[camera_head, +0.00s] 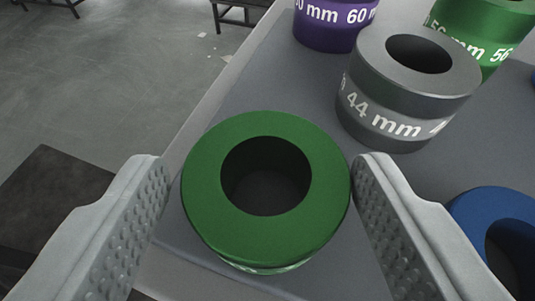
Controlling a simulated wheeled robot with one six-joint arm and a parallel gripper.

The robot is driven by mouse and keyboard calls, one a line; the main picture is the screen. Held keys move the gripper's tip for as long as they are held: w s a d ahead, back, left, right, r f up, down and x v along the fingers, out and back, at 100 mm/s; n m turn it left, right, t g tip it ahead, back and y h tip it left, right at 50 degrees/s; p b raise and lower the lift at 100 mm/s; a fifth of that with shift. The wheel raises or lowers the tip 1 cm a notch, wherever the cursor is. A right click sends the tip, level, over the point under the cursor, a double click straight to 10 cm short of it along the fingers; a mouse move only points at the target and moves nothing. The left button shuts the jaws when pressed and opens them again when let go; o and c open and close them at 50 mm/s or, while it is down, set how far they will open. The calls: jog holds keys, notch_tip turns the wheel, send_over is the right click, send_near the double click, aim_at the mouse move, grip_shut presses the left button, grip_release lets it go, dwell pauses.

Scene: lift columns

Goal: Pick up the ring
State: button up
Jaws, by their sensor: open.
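A thick green ring (215,222) with a round dark hole stands upright on the grey table, near its left edge, in the middle of the view. My gripper (262,170) is open, with one grey, dimpled finger on each side of the ring. The left finger is slightly apart from the ring. The right finger looks very close to the ring's right side; I cannot tell whether it touches. The ring's lower side is mostly hidden under its top face, with a pale band just showing at the bottom.
A grey ring marked 44 mm (385,104) stands close behind to the right. A purple ring marked 60 mm (328,32) and another green ring (490,22) stand farther back. A blue ring (475,215) is at the right. The table's left edge drops to floor (120,90).

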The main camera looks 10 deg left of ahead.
aim_at(265, 146)
jog(key=shift+x, duration=2.25)
jog(key=shift+d, duration=0.1)
jog(key=c, duration=0.9)
jog(key=shift+o, duration=0.2)
jog(key=shift+r, duration=0.1)
notch_tip(265, 146, up, 10)
